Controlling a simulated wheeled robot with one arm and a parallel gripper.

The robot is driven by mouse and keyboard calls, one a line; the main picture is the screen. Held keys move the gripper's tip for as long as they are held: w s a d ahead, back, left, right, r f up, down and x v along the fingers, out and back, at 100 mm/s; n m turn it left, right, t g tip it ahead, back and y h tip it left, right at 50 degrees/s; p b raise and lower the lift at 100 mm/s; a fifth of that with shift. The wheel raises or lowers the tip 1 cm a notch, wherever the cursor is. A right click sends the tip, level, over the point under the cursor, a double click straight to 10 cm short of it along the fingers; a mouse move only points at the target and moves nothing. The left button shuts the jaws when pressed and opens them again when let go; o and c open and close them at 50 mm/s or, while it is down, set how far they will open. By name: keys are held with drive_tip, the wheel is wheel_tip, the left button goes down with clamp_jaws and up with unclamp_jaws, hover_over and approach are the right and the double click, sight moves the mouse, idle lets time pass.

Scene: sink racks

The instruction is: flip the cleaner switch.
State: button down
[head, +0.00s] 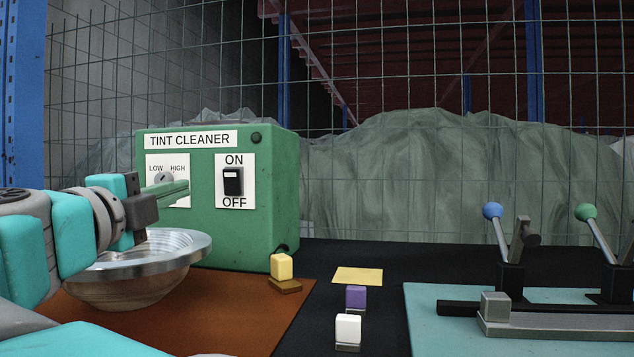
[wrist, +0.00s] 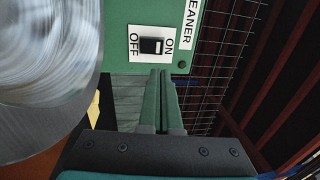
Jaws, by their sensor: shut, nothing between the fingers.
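The green tint cleaner box (head: 275,200) stands at the back left of the table. Its black rocker switch (head: 233,186) sits on a white plate between the ON and OFF labels. I cannot tell for sure which side is pressed. The switch also shows in the wrist view (wrist: 152,46), with its plate turned sideways. My gripper (head: 187,187) is shut and empty, its green fingers in front of the box, left of the switch in the head view. In the wrist view the closed fingers (wrist: 160,74) point toward the box, just below the switch plate, apparently not touching the switch.
A LOW/HIGH knob (head: 162,178) is partly hidden behind my fingers. A metal bowl (head: 150,275) stands below my gripper. Yellow (head: 281,266), purple (head: 355,296) and white (head: 348,329) blocks lie to the right. Levers (head: 493,225) stand at far right; wire mesh (head: 400,90) rises behind.

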sight(230, 172)
drive_tip(key=w, duration=0.4)
drive_tip(key=w+d+r, duration=0.1)
drive_tip(key=w, duration=0.8)
drive_tip(key=shift+d+r, duration=0.4)
drive_tip(key=shift+r, duration=0.1)
